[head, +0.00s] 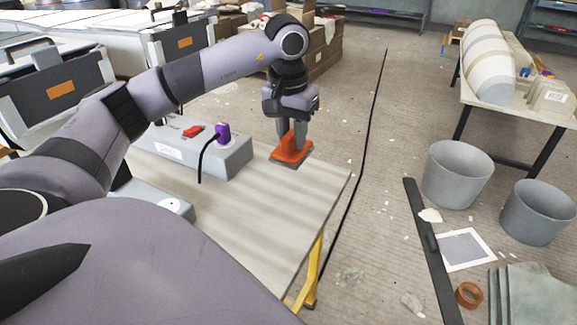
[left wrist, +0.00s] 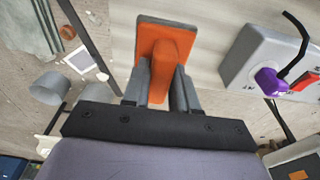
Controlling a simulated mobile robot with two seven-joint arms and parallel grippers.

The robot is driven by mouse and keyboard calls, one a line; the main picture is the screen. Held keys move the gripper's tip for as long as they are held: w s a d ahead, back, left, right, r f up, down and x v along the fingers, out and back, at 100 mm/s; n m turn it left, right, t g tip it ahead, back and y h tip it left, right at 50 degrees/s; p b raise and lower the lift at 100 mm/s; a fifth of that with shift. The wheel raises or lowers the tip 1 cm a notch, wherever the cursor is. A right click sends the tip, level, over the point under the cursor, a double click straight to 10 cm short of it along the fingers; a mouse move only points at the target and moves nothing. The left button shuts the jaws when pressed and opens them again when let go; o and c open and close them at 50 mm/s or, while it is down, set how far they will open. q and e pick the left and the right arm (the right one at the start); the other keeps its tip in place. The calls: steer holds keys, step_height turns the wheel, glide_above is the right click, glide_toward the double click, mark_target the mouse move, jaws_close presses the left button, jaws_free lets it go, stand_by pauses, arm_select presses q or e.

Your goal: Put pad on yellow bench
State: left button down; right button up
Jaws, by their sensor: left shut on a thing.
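The pad (head: 291,151) is an orange block with a handle-like top and a thin grey base. My left gripper (head: 291,130) is shut on its upper part from above. The pad is upright over the far right corner of the yellow bench (head: 270,215), which has a pale wooden top and yellow legs. Its base is at or just above the top; I cannot tell if it touches. In the left wrist view the pad (left wrist: 166,38) sits between the fingers (left wrist: 161,75). My right gripper is not in view.
A grey box (head: 228,162) with a purple plug (head: 222,132), black cable and red switch stands on the bench left of the pad. Grey buckets (head: 457,175) and a mould table (head: 520,110) are to the right. The bench's front right top is clear.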

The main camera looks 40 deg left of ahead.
arm_select(q)
step_height(320, 180, down, 11)
steer(key=shift+r+b, duration=0.1)
steer(key=shift+b, duration=0.7)
steer(key=c, duration=0.9)
jaws_free()
steer(key=r, duration=0.4)
steer(key=s+r+p, duration=0.1)
steer(key=r, duration=0.3)
steer(key=r+p, duration=0.1)
steer(key=r, duration=0.3)
steer(key=shift+s+d, duration=0.15)
steer(key=shift+d, duration=0.1)
